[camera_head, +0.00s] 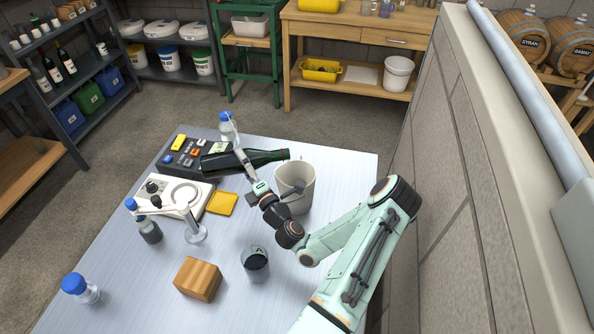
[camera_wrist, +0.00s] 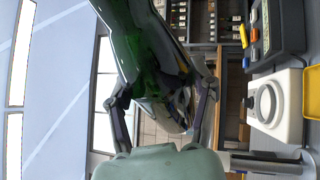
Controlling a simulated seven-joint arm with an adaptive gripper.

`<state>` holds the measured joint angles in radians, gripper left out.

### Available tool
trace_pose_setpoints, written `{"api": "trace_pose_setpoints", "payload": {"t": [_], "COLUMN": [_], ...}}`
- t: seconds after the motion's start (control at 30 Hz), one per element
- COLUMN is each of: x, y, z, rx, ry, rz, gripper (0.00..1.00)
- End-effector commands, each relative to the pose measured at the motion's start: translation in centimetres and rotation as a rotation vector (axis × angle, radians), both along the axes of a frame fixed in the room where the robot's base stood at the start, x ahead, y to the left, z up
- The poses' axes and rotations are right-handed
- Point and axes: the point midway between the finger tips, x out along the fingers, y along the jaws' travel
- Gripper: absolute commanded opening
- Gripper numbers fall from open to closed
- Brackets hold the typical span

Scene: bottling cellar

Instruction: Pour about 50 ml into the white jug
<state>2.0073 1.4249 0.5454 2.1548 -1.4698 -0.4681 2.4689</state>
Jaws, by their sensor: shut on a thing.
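A dark green glass bottle (camera_head: 262,158) lies nearly level in my gripper (camera_head: 245,167), its neck pointing right. It also shows in the wrist view (camera_wrist: 148,38), between the two fingers of my gripper (camera_wrist: 163,95), which are shut on its body. The white jug (camera_head: 306,178) stands upright on the table to the right of the gripper. The bottle's mouth appears above the jug's far rim in the head view; the exact height gap is unclear. No stream of liquid is visible at the mouth. The level inside the jug cannot be made out.
Left of the jug are a dark control box (camera_head: 172,164), a white instrument (camera_head: 168,184) and a yellow pad (camera_head: 222,203). A beaker of dark liquid (camera_head: 256,266) and a wooden block (camera_head: 198,279) stand in front. A blue-capped bottle (camera_head: 229,130) stands behind. A wall (camera_head: 440,200) rises on the right.

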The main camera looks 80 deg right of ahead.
Motion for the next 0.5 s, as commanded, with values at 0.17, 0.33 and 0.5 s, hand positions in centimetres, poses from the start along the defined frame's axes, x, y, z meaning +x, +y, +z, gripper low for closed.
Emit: {"api": "trace_pose_setpoints", "payload": {"t": [0.17,0.33,0.5], "x": [1.2,0.9,0.8], "y": [0.5,0.4,0.4], "z": [-3.2,-3.9,-4.0], "rx": [-0.123,-0.147,-0.150], "ry": [0.274,0.330,0.337], "rz": [0.006,0.003,0.002], "gripper": [0.17,0.17,0.17]}}
